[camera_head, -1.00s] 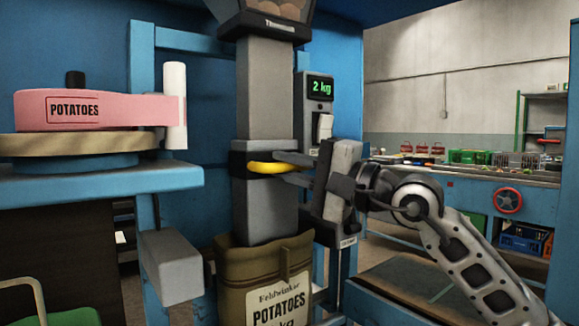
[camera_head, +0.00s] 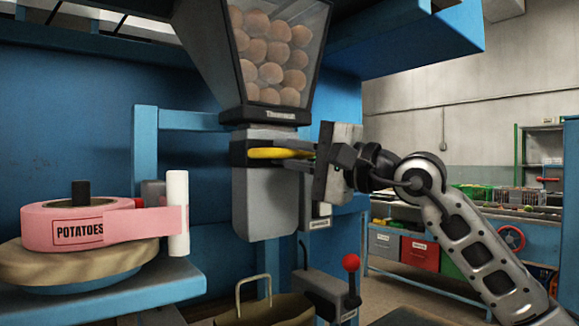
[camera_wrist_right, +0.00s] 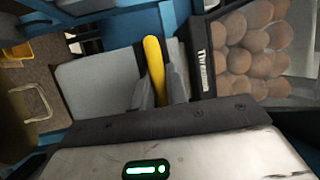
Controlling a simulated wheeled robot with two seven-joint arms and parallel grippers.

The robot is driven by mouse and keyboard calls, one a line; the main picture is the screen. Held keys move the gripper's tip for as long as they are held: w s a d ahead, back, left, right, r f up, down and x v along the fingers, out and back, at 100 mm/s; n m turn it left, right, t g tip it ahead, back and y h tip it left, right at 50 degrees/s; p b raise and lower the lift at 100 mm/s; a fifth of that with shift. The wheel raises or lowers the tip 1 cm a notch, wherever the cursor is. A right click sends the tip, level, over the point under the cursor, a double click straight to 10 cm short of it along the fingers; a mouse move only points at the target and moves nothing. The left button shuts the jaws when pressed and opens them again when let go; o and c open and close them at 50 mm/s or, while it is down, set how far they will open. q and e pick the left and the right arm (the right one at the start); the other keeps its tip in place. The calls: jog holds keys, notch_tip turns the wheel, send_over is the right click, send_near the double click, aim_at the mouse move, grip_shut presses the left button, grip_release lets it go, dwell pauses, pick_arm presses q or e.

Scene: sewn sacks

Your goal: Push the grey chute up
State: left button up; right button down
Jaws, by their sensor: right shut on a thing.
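The grey chute (camera_head: 266,205) hangs under the hopper of potatoes (camera_head: 272,55), its dark collar close below the hopper's base. A yellow handle (camera_head: 268,153) crosses the collar. My right gripper (camera_head: 303,158) is shut on the handle from the right. In the right wrist view the yellow handle (camera_wrist_right: 153,65) lies between the two grey fingers (camera_wrist_right: 158,88), with the grey chute (camera_wrist_right: 95,85) behind. The open brown sack (camera_head: 265,310) is below the chute, apart from it, and mostly cut off. My left gripper is out of view.
A roll of pink POTATOES tape (camera_head: 70,226) stands on a blue shelf (camera_head: 130,290) at left. A grey box with a red-knobbed lever (camera_head: 351,263) is at lower right of the chute. Crates and a blue bench (camera_head: 470,240) stand far right.

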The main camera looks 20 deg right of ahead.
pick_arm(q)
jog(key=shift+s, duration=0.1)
pick_arm(e)
jog(key=shift+s+d+r, duration=0.1)
jog(key=shift+d+r, duration=0.05)
jog(key=shift+r, duration=0.35)
jog(key=c, duration=1.4)
grip_release()
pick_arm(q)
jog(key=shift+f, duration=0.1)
pick_arm(e)
jog(key=shift+f, duration=0.2)
